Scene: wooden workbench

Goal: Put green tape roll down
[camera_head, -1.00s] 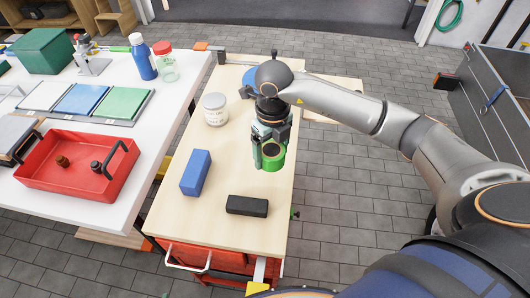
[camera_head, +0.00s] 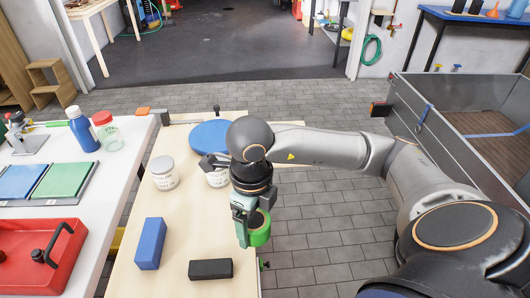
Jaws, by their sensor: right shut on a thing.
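The green tape roll (camera_head: 260,230) is in the head view near the right edge of the wooden bench top (camera_head: 190,226). My right gripper (camera_head: 248,222) points down and is shut on the roll. The roll's green outer band faces up and right, and the gripper hides part of it. Whether the roll touches the bench top I cannot tell. My left gripper is not in view.
A blue block (camera_head: 150,243) and a black block (camera_head: 210,269) lie at the front of the bench. Two white jars (camera_head: 165,174) and a blue disc (camera_head: 209,136) are farther back. A white table with a red tray (camera_head: 38,255) stands at left. The bench middle is clear.

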